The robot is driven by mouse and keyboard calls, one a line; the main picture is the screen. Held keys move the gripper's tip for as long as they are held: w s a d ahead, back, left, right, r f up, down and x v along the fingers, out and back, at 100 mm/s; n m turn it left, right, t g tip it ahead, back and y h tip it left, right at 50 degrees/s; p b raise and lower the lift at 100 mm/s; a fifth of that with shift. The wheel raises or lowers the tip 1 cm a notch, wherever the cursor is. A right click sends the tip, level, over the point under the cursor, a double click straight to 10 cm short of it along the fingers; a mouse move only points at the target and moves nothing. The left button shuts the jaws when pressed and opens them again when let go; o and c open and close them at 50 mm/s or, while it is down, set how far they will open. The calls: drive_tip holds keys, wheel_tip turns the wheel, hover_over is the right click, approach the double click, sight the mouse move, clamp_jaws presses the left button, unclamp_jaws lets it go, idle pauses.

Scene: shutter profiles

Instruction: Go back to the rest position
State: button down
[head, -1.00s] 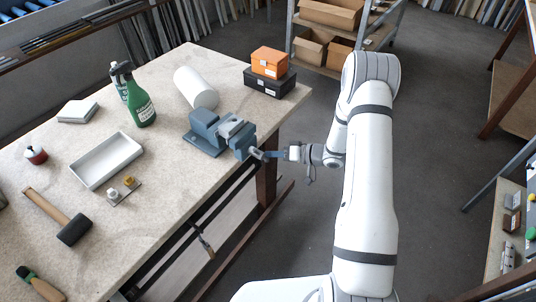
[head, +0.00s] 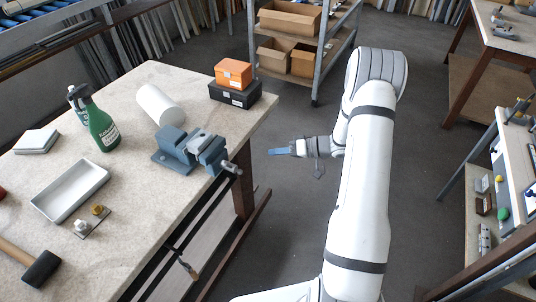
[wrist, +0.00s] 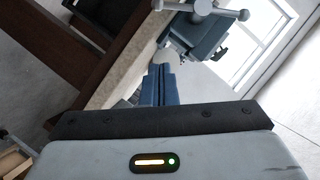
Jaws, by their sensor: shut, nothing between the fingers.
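My gripper (head: 277,151) is off the right edge of the workbench, over open floor. Its blue fingers point left toward the bench in the head view. In the wrist view the fingers (wrist: 159,86) are together with nothing between them. The blue-grey vise (head: 190,150) sits on the bench's right edge, a short gap from the fingertips. The vise also shows in the wrist view (wrist: 198,35), beyond the fingertips.
The workbench (head: 130,235) holds a white tray (head: 50,212), green spray bottle (head: 101,127), white cylinder (head: 160,105), orange box (head: 233,73), black box (head: 236,93) and mallet (head: 40,268). A shelf with cardboard boxes (head: 290,17) stands behind. Grey floor (head: 290,220) is clear between bench and arm.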

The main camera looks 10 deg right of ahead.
drive_tip(key=shift+d, duration=0.1)
idle(0.4)
drive_tip(key=w+d+r+t+h, duration=0.2)
drive_tip(key=w+r+t+h, duration=0.4)
drive_tip(key=r, duration=0.3)
drive_tip(key=s+d+r+m+h, duration=0.1)
drive_tip(key=s+d+r+h, duration=0.1)
drive_tip(key=r+h, duration=0.3)
drive_tip(key=s+d+r+m+h, duration=0.1)
drive_tip(key=s+r+h, duration=0.15)
drive_tip(key=r, duration=0.35)
drive_tip(key=s+a+r+g, duration=0.1)
drive_tip(key=s+a+g, duration=0.1)
drive_tip(key=s, duration=0.8)
drive_tip(key=s+a+r+m+g, duration=0.1)
drive_tip(key=s+a+g, duration=0.2)
drive_tip(key=s, duration=0.7)
drive_tip(key=s+a+r+g, duration=0.1)
drive_tip(key=s+a+g, duration=0.1)
drive_tip(key=s, duration=0.8)
drive_tip(key=shift+a+r+m+g, duration=0.15)
drive_tip(key=shift+a+m+g, duration=0.15)
drive_tip(key=shift+a, duration=0.1)
